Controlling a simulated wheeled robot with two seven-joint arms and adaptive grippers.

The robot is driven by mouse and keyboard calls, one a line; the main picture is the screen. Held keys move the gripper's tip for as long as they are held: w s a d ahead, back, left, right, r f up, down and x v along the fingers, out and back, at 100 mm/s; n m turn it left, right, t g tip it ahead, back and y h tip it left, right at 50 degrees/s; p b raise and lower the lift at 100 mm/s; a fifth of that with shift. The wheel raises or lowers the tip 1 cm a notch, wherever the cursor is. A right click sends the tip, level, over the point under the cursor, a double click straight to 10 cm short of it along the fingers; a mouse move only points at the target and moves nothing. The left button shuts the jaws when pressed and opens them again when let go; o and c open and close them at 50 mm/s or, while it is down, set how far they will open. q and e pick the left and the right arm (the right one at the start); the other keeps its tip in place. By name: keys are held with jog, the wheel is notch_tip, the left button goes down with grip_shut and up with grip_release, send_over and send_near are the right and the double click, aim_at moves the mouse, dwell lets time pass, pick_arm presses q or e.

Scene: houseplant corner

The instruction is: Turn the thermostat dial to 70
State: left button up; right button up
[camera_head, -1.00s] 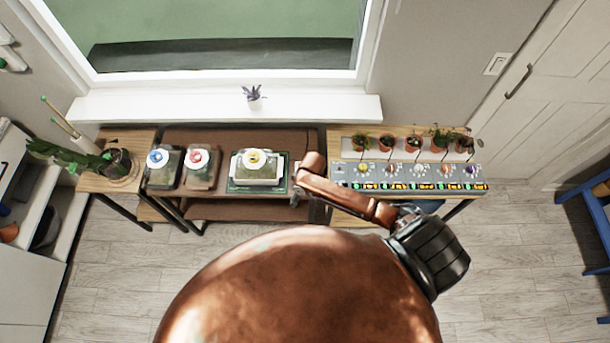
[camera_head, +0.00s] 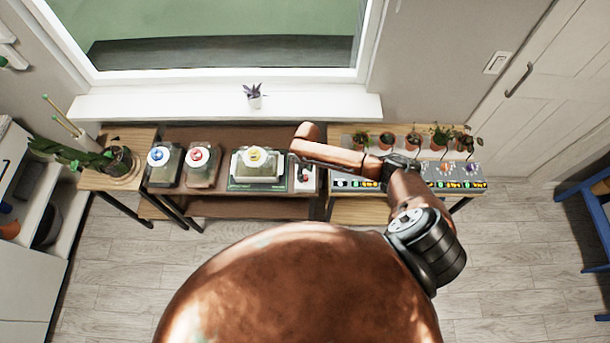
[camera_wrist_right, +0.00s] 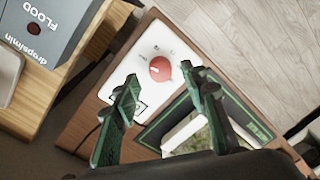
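The thermostat is a white plate with a round red dial (camera_wrist_right: 160,68) and small marks around it, which I cannot read. In the head view the thermostat plate (camera_head: 304,184) lies at the right end of the brown bench. My right gripper (camera_wrist_right: 161,76) is open in the wrist view, its two dark green fingers apart, with the dial showing between and beyond the tips. I cannot tell if either finger touches it. In the head view the copper right arm hides most of the hand. My left gripper is not in view.
A grey control panel (camera_head: 440,174) and several potted plants stand on the right table, partly behind my arm. Left of the thermostat are a green-edged tray (camera_head: 236,186) with a yellow-knobbed container, then red-topped (camera_head: 199,156) and blue-topped (camera_head: 158,157) jars.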

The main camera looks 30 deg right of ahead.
jog(key=shift+f, duration=1.1)
grip_shut()
